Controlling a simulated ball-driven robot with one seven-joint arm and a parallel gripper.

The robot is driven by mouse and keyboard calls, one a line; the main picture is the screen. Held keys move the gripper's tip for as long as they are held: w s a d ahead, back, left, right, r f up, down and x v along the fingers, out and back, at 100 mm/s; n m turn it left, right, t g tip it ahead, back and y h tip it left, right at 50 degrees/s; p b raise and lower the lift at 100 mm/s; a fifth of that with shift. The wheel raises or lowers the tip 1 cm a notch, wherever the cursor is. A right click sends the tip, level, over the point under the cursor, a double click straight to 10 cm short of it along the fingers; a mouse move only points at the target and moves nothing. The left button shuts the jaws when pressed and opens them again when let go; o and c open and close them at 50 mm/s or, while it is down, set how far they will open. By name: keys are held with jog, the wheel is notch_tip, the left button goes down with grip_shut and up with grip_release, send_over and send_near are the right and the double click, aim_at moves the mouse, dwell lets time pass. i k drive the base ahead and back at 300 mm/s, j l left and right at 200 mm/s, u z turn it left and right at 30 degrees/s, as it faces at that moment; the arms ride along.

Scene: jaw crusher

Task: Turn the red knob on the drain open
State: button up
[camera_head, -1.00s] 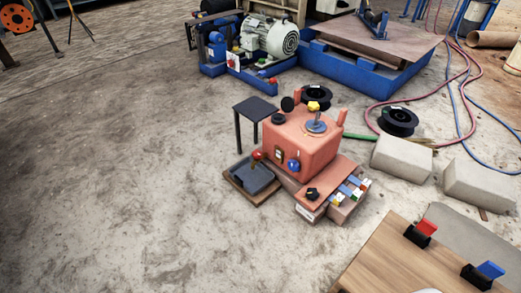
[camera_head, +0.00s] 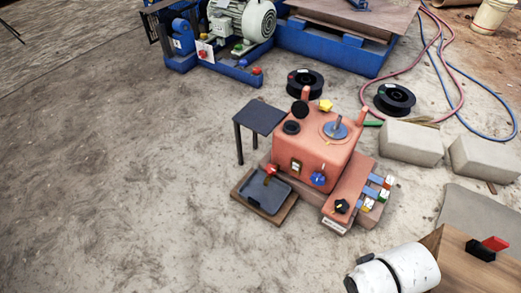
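The red knob (camera_head: 270,171) is small in this view. It sits at the lower left front of the orange box-shaped machine (camera_head: 322,160), above a dark grey tray (camera_head: 262,202) on a wooden base. The drain under the knob is too small to make out, and I cannot tell which way the knob is turned. A white rounded part with black bands, which looks like my arm, shows at the bottom right, well apart from the knob. My gripper's fingers do not show.
A small dark table (camera_head: 259,117) stands left of the machine. A low orange panel (camera_head: 345,195) with a black knob and coloured tabs is at its right front. Concrete blocks (camera_head: 411,142), cable reels (camera_head: 395,98) and hoses lie to the right. The floor at left and in front is clear.

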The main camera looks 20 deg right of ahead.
aim_at(270, 170)
jog(key=i+j+z, duration=0.1)
jog(key=i+j, duration=0.45)
jog(key=j, duration=0.2)
jog(key=i+j+z, duration=0.15)
jog(key=j, duration=0.25)
jog(key=i+j+z, duration=0.1)
jog(key=i+j, duration=0.25)
jog(key=i+j+z, duration=0.1)
jog(key=j, duration=0.4)
jog(key=i+j, duration=0.35)
jog(key=i+j+z, duration=0.15)
jog(key=j, duration=0.4)
jog(key=i+j+z, duration=0.1)
jog(key=i+j, duration=0.15)
jog(key=j, duration=0.2)
jog(key=l, duration=0.55)
